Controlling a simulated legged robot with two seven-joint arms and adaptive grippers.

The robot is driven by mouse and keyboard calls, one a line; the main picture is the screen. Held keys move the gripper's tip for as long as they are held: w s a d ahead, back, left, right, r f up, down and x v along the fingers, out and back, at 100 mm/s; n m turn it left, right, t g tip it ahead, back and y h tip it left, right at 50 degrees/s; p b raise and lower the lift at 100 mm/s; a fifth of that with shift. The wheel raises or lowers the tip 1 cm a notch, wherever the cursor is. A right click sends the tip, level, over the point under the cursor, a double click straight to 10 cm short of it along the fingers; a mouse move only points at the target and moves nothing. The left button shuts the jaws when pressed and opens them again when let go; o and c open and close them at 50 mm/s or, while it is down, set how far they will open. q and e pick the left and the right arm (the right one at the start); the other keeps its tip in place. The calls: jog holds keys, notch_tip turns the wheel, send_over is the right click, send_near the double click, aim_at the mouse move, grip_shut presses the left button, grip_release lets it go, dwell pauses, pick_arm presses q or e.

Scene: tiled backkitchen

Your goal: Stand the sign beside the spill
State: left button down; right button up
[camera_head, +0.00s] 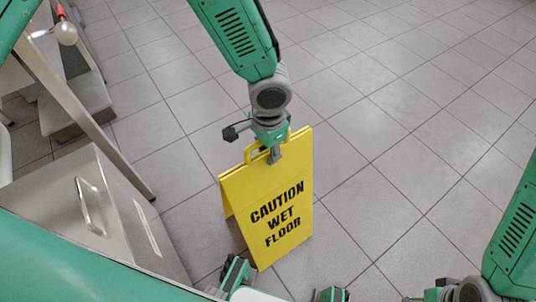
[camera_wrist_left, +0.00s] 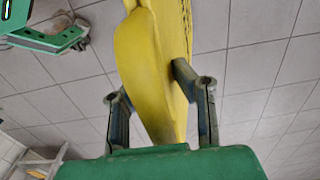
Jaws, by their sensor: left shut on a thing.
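The yellow sign (camera_head: 285,195) reads "CAUTION WET FLOOR" and is upright in the middle of the head view. Its second panel shows at the left edge, so its two panels are a little apart. My left gripper (camera_head: 274,154) is above it, shut on its top by the handle. In the left wrist view the sign (camera_wrist_left: 146,70) lies between the two fingers of my left gripper (camera_wrist_left: 158,88). I cannot tell whether its lower edge touches the floor. I make out no spill. The fingers of my right gripper are out of frame; part of my right arm shows at lower right.
A steel cabinet or bin with a handle (camera_head: 92,205) stands left of the sign. A slanting metal leg (camera_head: 85,110) and a grey block (camera_head: 75,108) are behind it. The grey tiled floor (camera_head: 390,130) is open behind the sign and to its right.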

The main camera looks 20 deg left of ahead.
pick_arm(q)
jog(key=shift+w+f, duration=0.1)
jog(key=c, duration=1.3)
grip_release()
jog(key=shift+a, duration=0.1)
notch_tip(320, 180, up, 12)
jog(key=p, duration=0.5)
